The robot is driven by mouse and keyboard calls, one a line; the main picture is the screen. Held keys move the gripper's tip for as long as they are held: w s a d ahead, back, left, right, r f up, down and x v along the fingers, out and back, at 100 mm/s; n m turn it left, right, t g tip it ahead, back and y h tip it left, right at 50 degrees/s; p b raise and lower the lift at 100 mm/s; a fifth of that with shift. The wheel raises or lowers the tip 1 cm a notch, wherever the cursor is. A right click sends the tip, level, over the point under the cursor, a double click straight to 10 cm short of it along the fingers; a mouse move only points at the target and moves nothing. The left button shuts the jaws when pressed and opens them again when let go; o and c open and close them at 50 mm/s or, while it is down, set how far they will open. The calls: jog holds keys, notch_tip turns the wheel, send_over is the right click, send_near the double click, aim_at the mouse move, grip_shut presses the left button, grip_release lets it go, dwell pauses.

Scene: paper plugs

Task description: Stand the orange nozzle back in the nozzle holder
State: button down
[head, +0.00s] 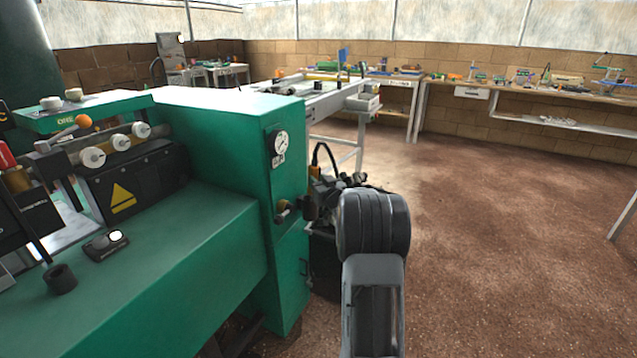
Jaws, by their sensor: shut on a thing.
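I cannot make out the orange nozzle or the nozzle holder for certain. An orange rounded piece (83,121) shows on the green machine at the left, above a row of white rollers; it looks like a knob. Small orange bits also show on the far benches, too small to tell apart. My grey arm link and its dark joint rise at the bottom centre, to the right of the machine. My gripper and whatever it holds are out of sight.
The green machine (180,270) fills the left, with a pressure gauge (279,143) on its side and a small dark device (107,245) on its ledge. Dark equipment (325,255) stands on the floor beside it. A long workbench (560,95) lines the back wall. The brown floor at the right is clear.

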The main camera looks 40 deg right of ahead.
jog(key=shift+f, duration=0.25)
jog(key=c, duration=0.7)
grip_release()
jog(key=shift+c, duration=0.2)
